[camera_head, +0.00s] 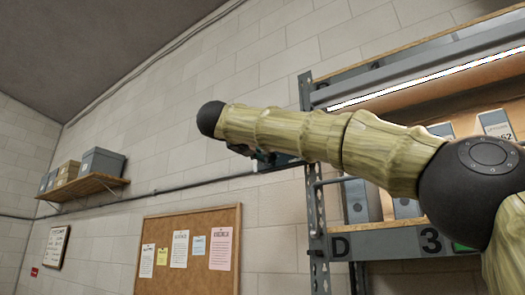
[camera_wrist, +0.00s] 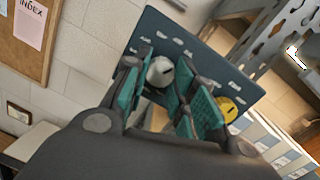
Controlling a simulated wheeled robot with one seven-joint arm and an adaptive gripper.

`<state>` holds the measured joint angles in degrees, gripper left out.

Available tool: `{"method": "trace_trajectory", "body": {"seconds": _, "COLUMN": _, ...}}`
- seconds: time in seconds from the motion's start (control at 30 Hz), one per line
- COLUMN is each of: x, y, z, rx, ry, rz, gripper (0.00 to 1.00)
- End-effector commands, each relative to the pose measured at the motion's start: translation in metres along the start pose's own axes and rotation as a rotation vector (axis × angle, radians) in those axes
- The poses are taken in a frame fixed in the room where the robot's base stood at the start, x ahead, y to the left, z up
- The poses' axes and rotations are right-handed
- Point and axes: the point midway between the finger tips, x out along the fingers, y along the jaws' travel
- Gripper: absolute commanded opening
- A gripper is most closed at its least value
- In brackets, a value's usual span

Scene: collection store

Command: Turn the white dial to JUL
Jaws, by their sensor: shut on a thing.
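The white dial (camera_wrist: 160,71) shows in the wrist view on a dark blue panel (camera_wrist: 183,40). It has a short dark mark on its face. Small pale labels run along the panel's edges, too small and blurred to read. My gripper (camera_wrist: 163,86) has its teal-padded fingers on either side of the white dial and is shut on it. The fingers hide the dial's sides. In the head view my arm hides the dial and most of the gripper.
A yellow dial (camera_wrist: 228,108) sits on the same panel, close to the right finger. A metal shelf rack (camera_head: 345,243) with grey files stands at the right. A cork board (camera_head: 187,250) hangs on the wall, and a wooden shelf (camera_head: 84,188) holds boxes at the left.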

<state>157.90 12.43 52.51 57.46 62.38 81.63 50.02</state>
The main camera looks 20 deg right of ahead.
Motion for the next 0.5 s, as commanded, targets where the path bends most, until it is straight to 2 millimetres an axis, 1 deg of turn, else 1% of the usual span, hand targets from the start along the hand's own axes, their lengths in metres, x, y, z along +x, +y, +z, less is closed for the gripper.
{"method": "trace_trajectory", "body": {"seconds": 0.07, "x": 0.0003, "y": -0.0001, "z": -0.0004, "rx": 0.0, "ry": 0.001, "rz": 0.0, "gripper": 0.02}}
{"method": "trace_trajectory", "body": {"seconds": 0.1, "x": 0.0003, "y": -0.0001, "z": -0.0004, "rx": 0.0, "ry": 0.001, "rz": 0.0, "gripper": 0.32}}
{"method": "trace_trajectory", "body": {"seconds": 0.2, "x": 0.0002, "y": -0.0001, "z": -0.0004, "rx": 0.0, "ry": 0.001, "rz": 0.0, "gripper": 0.49}}
{"method": "trace_trajectory", "body": {"seconds": 0.5, "x": -0.0006, "y": 0.0003, "z": 0.0, "rx": -0.001, "ry": 0.0, "rz": 0.0, "gripper": 0.49}}
